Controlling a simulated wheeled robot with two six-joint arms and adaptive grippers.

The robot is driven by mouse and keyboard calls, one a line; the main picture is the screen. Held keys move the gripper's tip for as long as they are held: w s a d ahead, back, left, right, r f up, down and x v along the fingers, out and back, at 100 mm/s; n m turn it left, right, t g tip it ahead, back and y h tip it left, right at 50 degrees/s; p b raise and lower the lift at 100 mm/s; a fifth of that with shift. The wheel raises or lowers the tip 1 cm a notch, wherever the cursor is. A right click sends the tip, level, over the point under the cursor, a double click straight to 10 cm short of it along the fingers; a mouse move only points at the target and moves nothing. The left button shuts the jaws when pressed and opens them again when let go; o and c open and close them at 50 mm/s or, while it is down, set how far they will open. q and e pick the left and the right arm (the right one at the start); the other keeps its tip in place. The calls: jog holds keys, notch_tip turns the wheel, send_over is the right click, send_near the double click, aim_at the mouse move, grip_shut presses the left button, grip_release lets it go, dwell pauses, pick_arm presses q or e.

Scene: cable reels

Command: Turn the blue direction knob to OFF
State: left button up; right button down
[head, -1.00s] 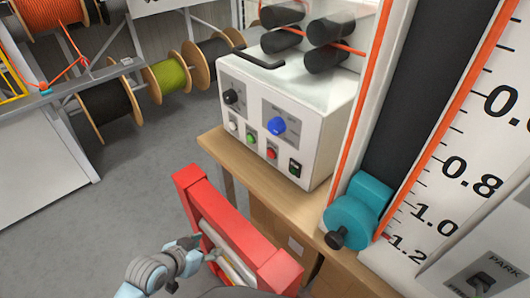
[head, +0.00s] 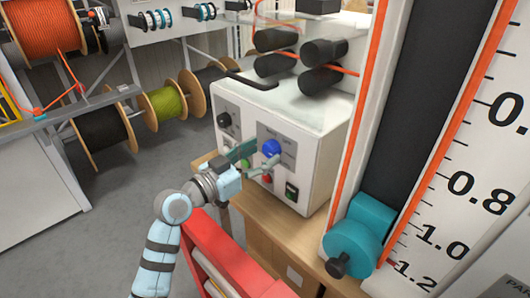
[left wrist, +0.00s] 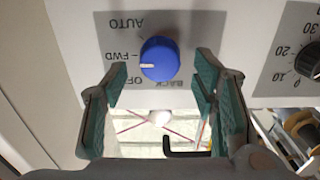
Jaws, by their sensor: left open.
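The blue direction knob (head: 271,148) is on the front panel of the white control box (head: 315,117). In the left wrist view the blue knob (left wrist: 160,58) shows close up, with AUTO, FWD, OFF and BACK printed around it. Its white mark points left, about toward FWD, just above OFF in this view. My left gripper (head: 256,160) is open just in front of the panel. In the left wrist view its teal fingers (left wrist: 153,88) stand on both sides of the knob, apart from it. Whether they reach its depth is hard to tell. My right gripper is not in view.
A black knob (head: 224,119) and several push buttons share the panel; my gripper hides some buttons. A red frame (head: 222,258) stands below my left arm. A teal clamp (head: 355,240) is to the right. Cable reels (head: 165,103) are at the left.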

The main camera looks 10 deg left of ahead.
pick_arm(q)
jog(key=shift+x, duration=0.9)
jog(key=c, duration=1.2)
jog(key=shift+o, duration=0.2)
